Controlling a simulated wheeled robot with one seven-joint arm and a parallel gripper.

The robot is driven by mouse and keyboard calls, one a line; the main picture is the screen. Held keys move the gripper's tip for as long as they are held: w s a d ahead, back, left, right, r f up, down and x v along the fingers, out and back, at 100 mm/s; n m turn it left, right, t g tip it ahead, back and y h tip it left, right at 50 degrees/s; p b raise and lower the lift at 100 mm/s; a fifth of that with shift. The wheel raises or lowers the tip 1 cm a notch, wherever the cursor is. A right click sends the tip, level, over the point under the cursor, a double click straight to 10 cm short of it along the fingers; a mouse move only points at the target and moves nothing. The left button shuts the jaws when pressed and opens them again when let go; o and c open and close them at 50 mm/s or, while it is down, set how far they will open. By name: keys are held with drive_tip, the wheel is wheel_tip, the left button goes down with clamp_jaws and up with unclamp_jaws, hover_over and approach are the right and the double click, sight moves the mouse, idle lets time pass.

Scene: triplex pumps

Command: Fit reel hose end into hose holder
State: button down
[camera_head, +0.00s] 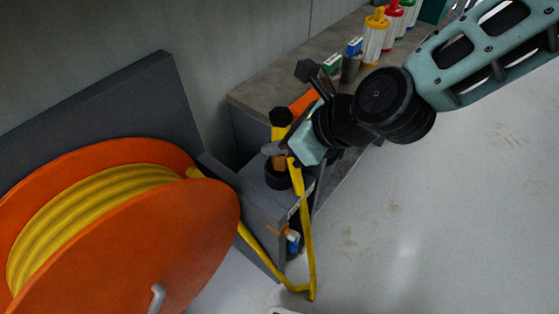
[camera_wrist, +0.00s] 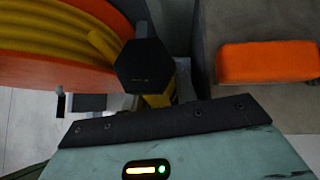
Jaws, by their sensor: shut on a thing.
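The reel hose end, with a black hexagonal cap (camera_head: 281,117), is held upright in my gripper (camera_head: 284,147). In the wrist view the black cap (camera_wrist: 143,66) shows just beyond the dark gripper edge, with yellow hose below it. My gripper is shut on the hose end; its fingertips are partly hidden. A dark round ring on a grey box (camera_head: 278,178), apparently the hose holder, lies just below my gripper. I cannot tell whether the hose end touches it. The yellow hose (camera_head: 307,240) hangs down beside the box, bends at the floor and runs back to the reel.
The large orange reel (camera_head: 190,235) with wound yellow hose stands at the left before a dark panel (camera_head: 100,105). A grey bench (camera_head: 290,75) behind carries several bottles, small boxes and an orange block (camera_wrist: 265,62). The floor at the right is clear.

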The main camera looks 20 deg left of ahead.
wheel_tip(320, 180, down, 4)
drive_tip(key=shift+f+b, duration=0.2)
drive_tip(key=shift+b, duration=0.65)
drive_tip(key=shift+r, duration=0.1)
drive_tip(key=c, duration=1.1)
unclamp_jaws()
